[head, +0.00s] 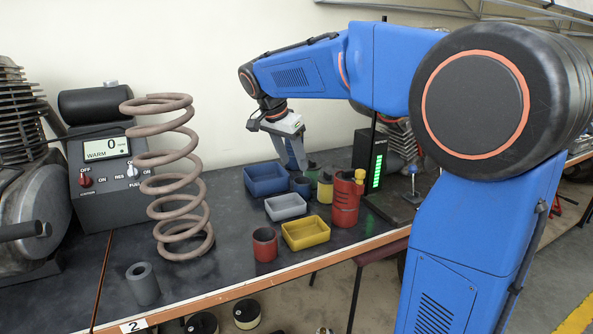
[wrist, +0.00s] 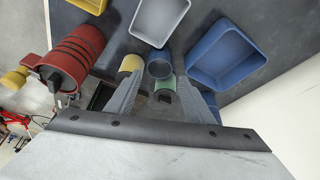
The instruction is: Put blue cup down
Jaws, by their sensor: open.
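The blue cup (head: 301,187) stands on the dark workbench, just right of the blue tray. My gripper (head: 298,164) is above and behind it in the head view, pointing down. In the wrist view the blue cup (wrist: 160,66) shows upright just beyond the fingertips of my open gripper (wrist: 161,79). The fingers appear apart from the blue cup, and nothing is held. A green cup (wrist: 165,84) shows between the fingers, nearer the wrist camera, partly hidden.
A yellow cup (head: 325,188) and a red jug (head: 346,200) stand to the right. A blue tray (head: 250,186), a grey tray (head: 286,215), a yellow tray (head: 308,243) and a red cup (head: 265,245) are nearby. A large coil spring (head: 172,160) stands left. Bare bench lies between spring and trays.

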